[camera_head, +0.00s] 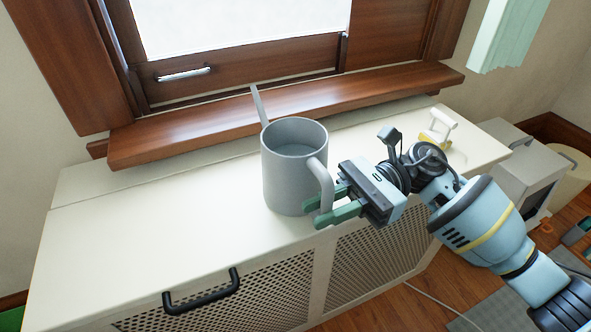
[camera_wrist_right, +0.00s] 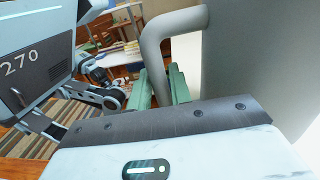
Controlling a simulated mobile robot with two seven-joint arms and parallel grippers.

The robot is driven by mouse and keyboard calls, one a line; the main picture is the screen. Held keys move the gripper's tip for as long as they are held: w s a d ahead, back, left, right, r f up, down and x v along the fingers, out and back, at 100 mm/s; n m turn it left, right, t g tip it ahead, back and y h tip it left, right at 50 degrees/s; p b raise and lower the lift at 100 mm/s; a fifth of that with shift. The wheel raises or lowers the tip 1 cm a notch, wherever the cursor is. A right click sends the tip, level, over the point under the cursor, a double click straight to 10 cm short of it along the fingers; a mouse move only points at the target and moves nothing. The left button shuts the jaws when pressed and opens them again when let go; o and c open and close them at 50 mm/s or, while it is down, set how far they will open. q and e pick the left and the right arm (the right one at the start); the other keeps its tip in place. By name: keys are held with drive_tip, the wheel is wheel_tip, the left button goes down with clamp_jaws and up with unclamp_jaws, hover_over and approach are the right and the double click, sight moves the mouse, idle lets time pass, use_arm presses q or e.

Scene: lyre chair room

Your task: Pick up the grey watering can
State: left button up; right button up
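The grey watering can (camera_head: 284,170) stands upright on the cream cabinet top below the window. Its thin spout points up and away, and its curved handle faces right. My right gripper (camera_head: 326,202) comes in from the right, with its green fingers on either side of the handle's lower part. In the right wrist view the handle (camera_wrist_right: 152,42) runs down between the two fingertips (camera_wrist_right: 160,88), which lie close against it, and the can's body (camera_wrist_right: 250,60) fills the right side. The right gripper looks shut on the handle. My left gripper is not in view.
The cream cabinet (camera_head: 130,240) has a black handle (camera_head: 202,292) and mesh doors. The wooden windowsill (camera_head: 225,130) is close behind the can. A small white and yellow object (camera_head: 438,130) stands on the cabinet's right end. The cabinet top left of the can is clear.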

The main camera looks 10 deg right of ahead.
clamp_jaws()
idle(1.0)
drive_tip(key=shift+r, duration=0.1)
